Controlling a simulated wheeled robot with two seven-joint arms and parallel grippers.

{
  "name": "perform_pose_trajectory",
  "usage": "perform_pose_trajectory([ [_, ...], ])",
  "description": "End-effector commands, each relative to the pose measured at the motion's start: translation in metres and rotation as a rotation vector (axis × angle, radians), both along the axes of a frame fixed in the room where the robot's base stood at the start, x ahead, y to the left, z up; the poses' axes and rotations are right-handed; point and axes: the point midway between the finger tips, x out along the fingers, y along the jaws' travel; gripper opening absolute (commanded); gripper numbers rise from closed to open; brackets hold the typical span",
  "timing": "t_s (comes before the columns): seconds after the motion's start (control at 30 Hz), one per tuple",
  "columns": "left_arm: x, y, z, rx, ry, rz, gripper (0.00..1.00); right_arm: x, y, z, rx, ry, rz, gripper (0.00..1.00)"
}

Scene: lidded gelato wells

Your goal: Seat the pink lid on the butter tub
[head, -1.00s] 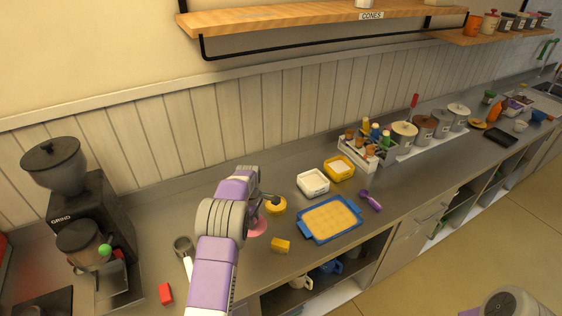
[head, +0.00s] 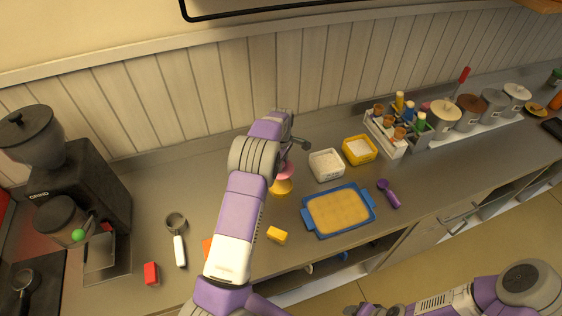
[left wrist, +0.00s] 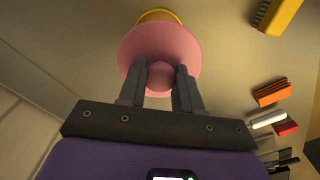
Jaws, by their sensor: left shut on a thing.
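My left gripper (left wrist: 160,84) is shut on the knob of the round pink lid (left wrist: 160,45). In the head view, the gripper (head: 300,146) is above the counter, with the pink lid (head: 286,169) partly hidden behind my arm. The round butter-yellow tub (head: 281,187) stands on the counter just below the lid. In the left wrist view, the tub's yellow edge (left wrist: 158,15) shows past the lid's far rim; the lid hides the rest. I cannot tell whether lid and tub touch.
A white square tub (head: 326,165), a yellow square tub (head: 360,151) and a blue tray (head: 370,196) stand right of the butter tub. A yellow block (head: 276,235) lies in front. A scoop (head: 389,194) lies right of the tray.

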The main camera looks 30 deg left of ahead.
Motion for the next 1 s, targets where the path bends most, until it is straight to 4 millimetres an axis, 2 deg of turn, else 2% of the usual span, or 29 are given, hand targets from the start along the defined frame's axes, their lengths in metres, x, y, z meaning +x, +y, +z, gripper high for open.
perform_pose_trajectory([
  [0.27, 0.0, 0.0, -0.018, 0.0, 0.0, 0.0, 0.0, 0.001, 0.0, -0.013, 0.0, -0.001, 0.0, 0.59],
  [0.7, 0.0, 0.0, -0.069, 0.0, 0.001, 0.0, 0.0, 0.001, 0.0, -0.047, 0.0, -0.001, 0.0, 0.59],
  [1.0, 0.0, 0.0, -0.079, 0.0, -0.001, 0.0, 0.0, 0.0, 0.0, -0.054, 0.0, -0.001, 0.0, 0.59],
])
